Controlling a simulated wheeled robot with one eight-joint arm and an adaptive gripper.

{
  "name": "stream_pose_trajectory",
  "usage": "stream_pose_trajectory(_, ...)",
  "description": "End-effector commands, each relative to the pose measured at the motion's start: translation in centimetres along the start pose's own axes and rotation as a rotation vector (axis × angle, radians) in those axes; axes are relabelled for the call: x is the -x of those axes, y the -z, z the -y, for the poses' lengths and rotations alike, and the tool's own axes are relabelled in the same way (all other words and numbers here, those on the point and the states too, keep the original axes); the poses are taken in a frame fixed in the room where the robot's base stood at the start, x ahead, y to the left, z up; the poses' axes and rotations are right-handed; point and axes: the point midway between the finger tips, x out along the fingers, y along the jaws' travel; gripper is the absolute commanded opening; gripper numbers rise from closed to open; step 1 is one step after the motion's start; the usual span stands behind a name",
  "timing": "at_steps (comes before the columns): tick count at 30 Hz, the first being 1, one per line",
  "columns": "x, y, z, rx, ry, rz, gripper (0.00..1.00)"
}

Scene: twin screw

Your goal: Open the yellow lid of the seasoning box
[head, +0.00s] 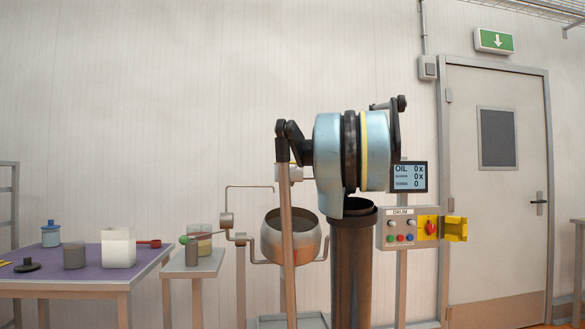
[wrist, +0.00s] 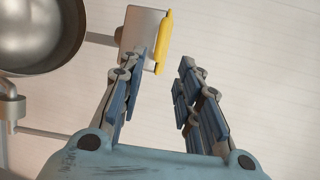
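The seasoning box (wrist: 139,29) is a pale grey box at the top of the wrist view. Its yellow lid (wrist: 165,38) shows as a narrow upright strip along the box's right side and looks closed. My gripper (wrist: 163,61) is open and empty, with its fingers spread apart. The lid's lower end shows in the gap between the fingertips, closer to the left finger. The left fingertip overlaps the box in the picture; I cannot tell whether it touches.
A metal bowl (wrist: 38,30) on pipes is left of the box; it also shows in the head view (head: 272,240). A control panel (head: 400,230) with a yellow-sided box (head: 456,229) stands right of my arm. A purple-topped table (head: 90,262) with containers is at left.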

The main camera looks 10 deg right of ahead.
Motion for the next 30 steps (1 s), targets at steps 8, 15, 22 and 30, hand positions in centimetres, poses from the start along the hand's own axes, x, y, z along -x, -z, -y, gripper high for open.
stream_pose_trajectory(8,-5.1,-0.1,0.0,0.001,-0.001,0.003,0.31)
stream_pose_trajectory(15,-9.3,-0.1,-0.1,0.002,-0.002,0.003,0.31)
stream_pose_trajectory(22,-12.6,-0.1,-0.1,0.001,-0.001,0.002,0.31)
stream_pose_trajectory(30,-14.2,-0.1,-0.1,0.002,-0.002,0.002,0.31)
